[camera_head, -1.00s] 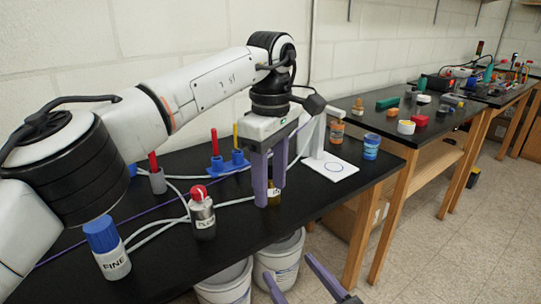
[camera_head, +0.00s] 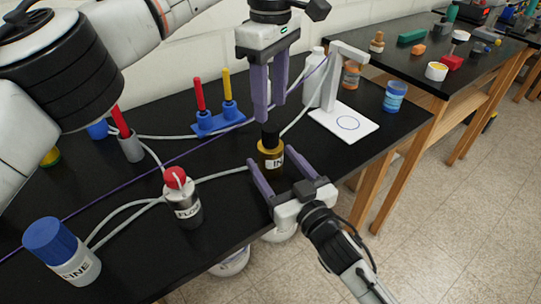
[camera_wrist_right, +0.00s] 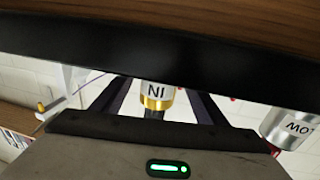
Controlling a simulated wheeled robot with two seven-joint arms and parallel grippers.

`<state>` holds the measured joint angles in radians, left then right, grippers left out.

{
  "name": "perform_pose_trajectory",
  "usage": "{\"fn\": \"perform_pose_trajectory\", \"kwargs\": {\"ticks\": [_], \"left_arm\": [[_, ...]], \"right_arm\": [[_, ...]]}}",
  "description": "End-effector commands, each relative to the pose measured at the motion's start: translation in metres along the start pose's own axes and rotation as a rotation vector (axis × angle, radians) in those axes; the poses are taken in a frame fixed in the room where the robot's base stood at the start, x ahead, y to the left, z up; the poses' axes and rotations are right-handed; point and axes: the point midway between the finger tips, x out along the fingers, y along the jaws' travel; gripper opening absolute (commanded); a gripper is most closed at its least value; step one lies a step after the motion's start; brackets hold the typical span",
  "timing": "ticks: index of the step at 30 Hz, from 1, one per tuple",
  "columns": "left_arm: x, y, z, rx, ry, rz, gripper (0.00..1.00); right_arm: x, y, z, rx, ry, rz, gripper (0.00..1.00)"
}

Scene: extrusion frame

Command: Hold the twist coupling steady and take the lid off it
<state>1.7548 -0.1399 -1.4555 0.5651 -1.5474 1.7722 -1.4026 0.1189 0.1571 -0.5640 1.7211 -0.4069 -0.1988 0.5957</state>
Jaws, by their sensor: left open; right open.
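The twist coupling appears to be the upright gold piece with a white "IN" label (camera_head: 271,160) near the bench's front edge. Its black top, which looks like the lid (camera_head: 270,138), points up. My left gripper (camera_head: 270,113) is open, pointing down just above the black top. My right gripper (camera_head: 271,157) is open, reaching in from the front with one finger on each side of the coupling. In the right wrist view, the coupling (camera_wrist_right: 157,92) appears inverted between the spread fingers, with gaps visible on both sides.
Behind are a blue holder (camera_head: 217,122) and a white stand (camera_head: 345,118). A blue-labelled jar (camera_head: 395,97) stands right.

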Motion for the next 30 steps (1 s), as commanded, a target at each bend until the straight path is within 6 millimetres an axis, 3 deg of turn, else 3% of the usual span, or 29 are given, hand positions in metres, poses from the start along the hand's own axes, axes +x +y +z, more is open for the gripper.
{"fn": "perform_pose_trajectory", "kwargs": {"ticks": [6,15,27,30], "left_arm": [[0.0,0.0,0.0,0.0,0.0,0.0,0.43],[0.0,0.0,0.0,0.0,0.0,0.0,0.43],[0.0,0.0,0.0,0.0,0.0,0.0,0.43],[0.0,0.0,0.0,0.0,0.003,0.001,0.43]], "right_arm": [[0.018,0.0,0.0,0.0,0.0,0.0,0.67],[0.019,0.0,0.0,0.001,-0.001,0.0,0.67],[0.019,0.0,0.0,0.001,-0.001,0.0,0.0],[0.019,0.0,0.0,0.001,-0.001,0.0,0.0]]}}
